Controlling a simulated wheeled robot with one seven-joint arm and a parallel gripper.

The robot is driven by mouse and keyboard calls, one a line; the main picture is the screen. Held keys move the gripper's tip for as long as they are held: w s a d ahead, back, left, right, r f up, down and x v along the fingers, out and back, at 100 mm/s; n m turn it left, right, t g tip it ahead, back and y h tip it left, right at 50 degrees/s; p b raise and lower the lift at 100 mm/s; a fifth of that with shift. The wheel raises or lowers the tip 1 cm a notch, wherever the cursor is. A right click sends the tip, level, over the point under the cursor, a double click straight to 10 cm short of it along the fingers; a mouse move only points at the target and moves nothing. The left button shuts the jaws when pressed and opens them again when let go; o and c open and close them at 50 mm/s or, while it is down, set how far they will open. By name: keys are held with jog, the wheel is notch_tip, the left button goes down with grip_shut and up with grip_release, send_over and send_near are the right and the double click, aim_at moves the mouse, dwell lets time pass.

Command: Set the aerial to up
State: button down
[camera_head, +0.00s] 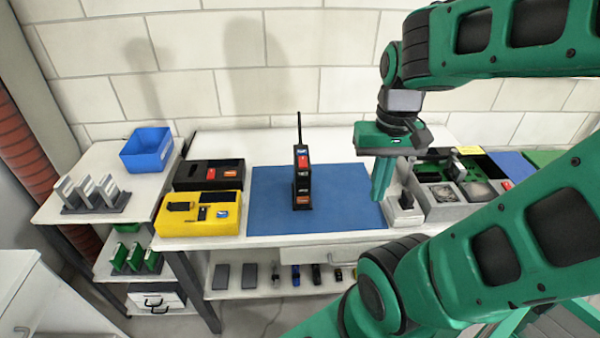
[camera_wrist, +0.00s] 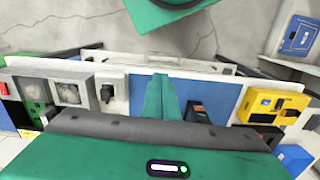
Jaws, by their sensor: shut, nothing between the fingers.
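A black radio-like device (camera_head: 302,180) stands upright on a blue mat (camera_head: 342,195) in the middle of the table. Its thin black aerial (camera_head: 299,128) points straight up from the top in the head view. The device has red and orange patches on its front. My gripper (camera_head: 379,192) points down over the right edge of the mat, to the right of the device and apart from it. Its green fingers are shut together with nothing between them. In the wrist view the fingers (camera_wrist: 158,98) show over the table edge, and part of the device (camera_wrist: 196,112) shows beside them, its aerial hidden.
A yellow case (camera_head: 200,229) and a black case (camera_head: 190,180) sit left of the mat. A blue bin (camera_head: 147,150) stands on the left side table. The mat's left part is clear.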

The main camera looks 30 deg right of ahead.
jog(key=c, duration=2.4)
grip_release()
jog(key=shift+c, duration=0.2)
jog(key=o, duration=0.5)
jog(key=shift+s+r, duration=0.25)
jog(key=shift+s, duration=0.05)
jog(key=shift+o, duration=0.4)
jog(key=w+d+r+t, duration=0.1)
jog(key=w, duration=0.5)
jog(key=w+d+r+t, duration=0.1)
jog(key=w+d+r, duration=0.1)
jog(key=w, duration=0.5)
jog(key=shift+w+n+h, duration=0.15)
jog(key=shift+n+h, duration=0.15)
jog(key=t, duration=0.3)
send_near(299, 120)
jog(key=shift+n, duration=0.4)
jog(key=x, duration=1)
jog(key=shift+w+f, duration=0.1)
jog(key=shift+f, duration=0.25)
grip_shut()
